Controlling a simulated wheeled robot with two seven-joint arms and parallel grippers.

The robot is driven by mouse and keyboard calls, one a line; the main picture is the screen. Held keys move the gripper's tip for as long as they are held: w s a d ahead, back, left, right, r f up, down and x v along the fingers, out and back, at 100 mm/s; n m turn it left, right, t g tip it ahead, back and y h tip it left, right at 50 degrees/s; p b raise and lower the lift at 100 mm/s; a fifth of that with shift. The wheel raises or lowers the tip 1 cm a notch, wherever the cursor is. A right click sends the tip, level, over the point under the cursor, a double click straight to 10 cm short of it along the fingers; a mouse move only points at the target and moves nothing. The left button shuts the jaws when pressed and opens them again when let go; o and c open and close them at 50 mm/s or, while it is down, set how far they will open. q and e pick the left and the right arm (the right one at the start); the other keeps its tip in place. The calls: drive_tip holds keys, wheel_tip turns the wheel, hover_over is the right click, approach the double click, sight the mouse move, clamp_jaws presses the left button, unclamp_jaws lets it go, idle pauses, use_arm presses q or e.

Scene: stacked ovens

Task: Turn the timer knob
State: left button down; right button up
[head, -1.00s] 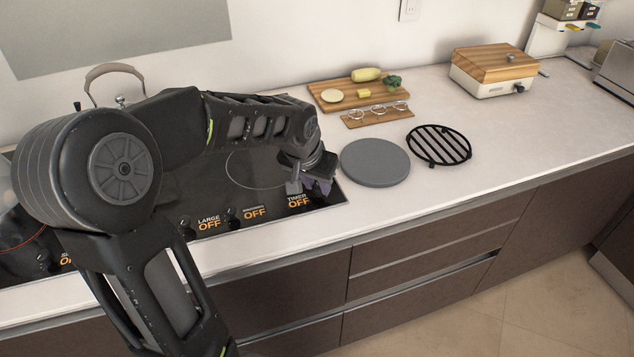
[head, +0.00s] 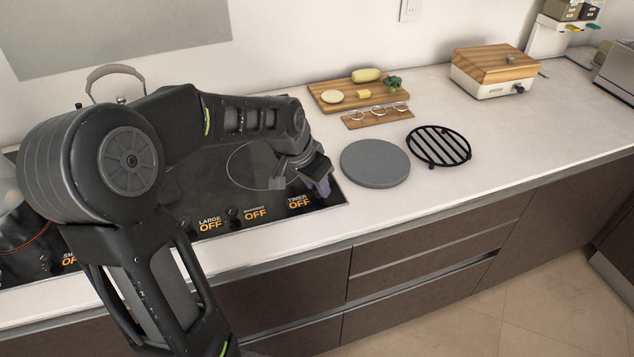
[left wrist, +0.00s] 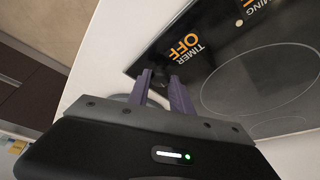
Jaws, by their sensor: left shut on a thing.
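The black cooktop (head: 184,208) has a row of small dark knobs along its front edge with orange readouts. The timer readout (head: 299,200) at its right end says TIMER OFF; it also shows in the left wrist view (left wrist: 186,50). My left gripper (head: 324,188) is at the front right corner of the cooktop. In the left wrist view its two purple fingers (left wrist: 160,88) are shut on the dark timer knob (left wrist: 158,78), which shows only partly between them. In the head view the gripper hides the knob. My right gripper is out of view.
A grey round slab (head: 375,163) lies on the counter just right of the gripper, with a black round rack (head: 439,146) beyond it. Wooden boards (head: 327,101) with food and small glass items are behind. The counter front at right is clear.

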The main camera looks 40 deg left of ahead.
use_arm(q)
drive_tip(key=shift+a+f+m+h+b, duration=0.1)
drive_tip(key=shift+m+h+b, duration=0.35)
drive_tip(key=shift+m, duration=1.05)
drive_tip(key=c, duration=1.1)
unclamp_jaws()
drive_tip(key=shift+c, duration=0.2)
drive_tip(key=shift+r+b, duration=0.2)
drive_tip(key=shift+b, duration=0.1)
drive_tip(key=v, duration=0.7)
drive_tip(key=shift+a+r, duration=0.15)
drive_tip(key=shift+r, duration=0.15)
